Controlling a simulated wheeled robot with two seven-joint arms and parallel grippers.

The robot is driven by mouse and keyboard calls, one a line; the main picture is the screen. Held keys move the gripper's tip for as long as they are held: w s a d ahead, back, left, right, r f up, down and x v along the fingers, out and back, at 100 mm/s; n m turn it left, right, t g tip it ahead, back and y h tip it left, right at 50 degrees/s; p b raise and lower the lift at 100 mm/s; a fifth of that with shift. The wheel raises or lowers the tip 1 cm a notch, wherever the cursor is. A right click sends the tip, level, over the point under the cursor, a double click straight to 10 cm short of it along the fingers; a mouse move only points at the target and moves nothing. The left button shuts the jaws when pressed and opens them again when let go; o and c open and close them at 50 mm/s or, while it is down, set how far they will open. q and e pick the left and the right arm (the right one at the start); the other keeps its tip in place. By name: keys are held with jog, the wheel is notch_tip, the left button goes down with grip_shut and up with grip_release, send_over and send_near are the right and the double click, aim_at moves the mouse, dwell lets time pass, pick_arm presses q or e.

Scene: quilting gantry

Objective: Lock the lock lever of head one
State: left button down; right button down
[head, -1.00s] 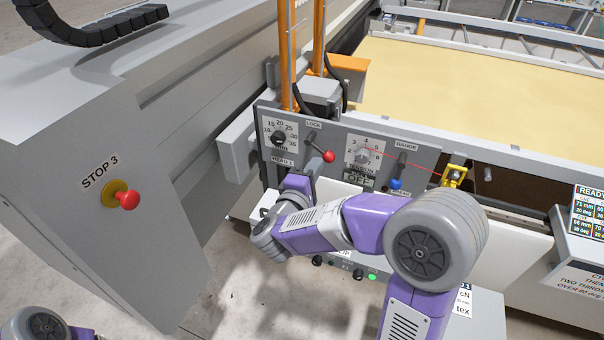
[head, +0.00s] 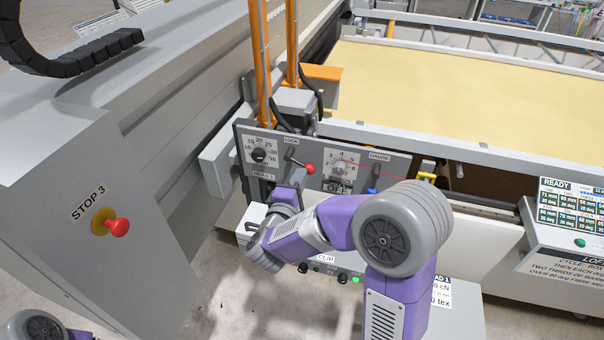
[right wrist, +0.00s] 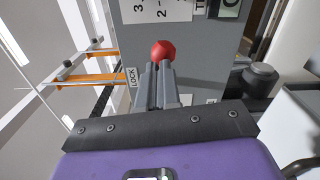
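The lock lever of head one ends in a red ball knob (head: 310,168) and sits beside the LOCK label on the grey head panel (head: 392,164). It points right and slightly down in the head view. In the right wrist view the red knob (right wrist: 162,50) stands just past the tips of my right gripper (right wrist: 160,72). The two grey fingers are close together, and they cover the lever's stem. I cannot tell whether the stem is between them. In the head view my arm mostly hides this gripper. My left gripper is out of view.
On the panel are the HEAD 1 dial (head: 258,155), a tension dial (head: 340,167) and a blue-knobbed gauge lever (head: 372,190). A red stop button (head: 118,227) is on the housing at left. Orange rails (head: 292,60) rise behind the panel. The yellow quilt bed (head: 440,95) lies beyond.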

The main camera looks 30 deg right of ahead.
jog(key=shift+d, duration=0.25)
